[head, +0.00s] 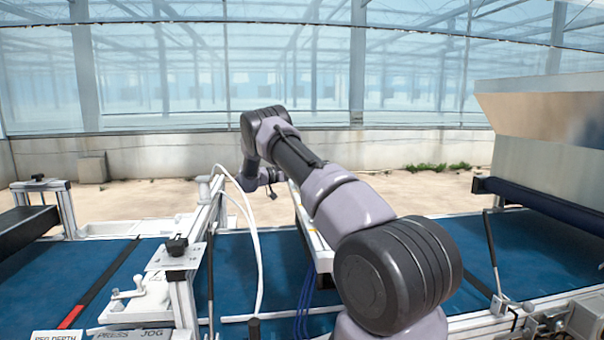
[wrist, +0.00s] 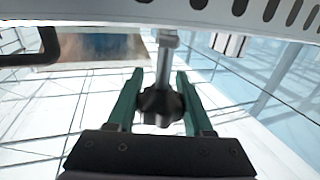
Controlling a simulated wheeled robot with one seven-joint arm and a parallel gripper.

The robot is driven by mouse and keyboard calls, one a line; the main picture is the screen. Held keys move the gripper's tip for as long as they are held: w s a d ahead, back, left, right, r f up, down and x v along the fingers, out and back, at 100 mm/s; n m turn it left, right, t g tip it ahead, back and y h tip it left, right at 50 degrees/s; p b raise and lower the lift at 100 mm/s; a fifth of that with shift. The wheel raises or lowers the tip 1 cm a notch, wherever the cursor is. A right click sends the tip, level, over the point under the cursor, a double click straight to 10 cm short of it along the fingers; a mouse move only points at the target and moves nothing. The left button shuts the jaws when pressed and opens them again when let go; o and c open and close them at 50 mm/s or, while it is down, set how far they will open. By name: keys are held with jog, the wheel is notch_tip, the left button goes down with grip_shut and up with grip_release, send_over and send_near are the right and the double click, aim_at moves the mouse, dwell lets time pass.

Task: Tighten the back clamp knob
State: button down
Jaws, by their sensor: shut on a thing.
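The back clamp knob (wrist: 161,106) is a dark, lobed knob on a grey metal shaft (wrist: 167,55), seen in the wrist view. My gripper (wrist: 159,78) has its two green fingers on either side of the knob and is shut on it. The shaft runs up between the fingers to a pale perforated metal part. In the head view my arm reaches over the blue belt to the far side of the machine. There the gripper's fingers and the back knob cannot be made out.
A similar black knob (head: 176,245) stands on the near-side bracket. White hoses (head: 252,225) rise left of my arm. The blue belt (head: 525,250) runs across below. A metal hopper (head: 545,115) stands at the right. A pale perforated rail (wrist: 225,14) crosses the wrist view's top.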

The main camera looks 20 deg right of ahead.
jog(key=shift+s+a+m+g+y, duration=0.15)
jog(key=shift+s+m+g, duration=0.1)
jog(key=shift+m+g, duration=0.85)
jog(key=shift+s+d+m+g+y, duration=0.15)
jog(key=shift+m+g, duration=0.45)
jog(key=shift+g, duration=0.9)
jog(key=shift+s+a+g, duration=0.1)
jog(key=shift+g, duration=0.2)
jog(key=shift+c, duration=1.5)
grip_release()
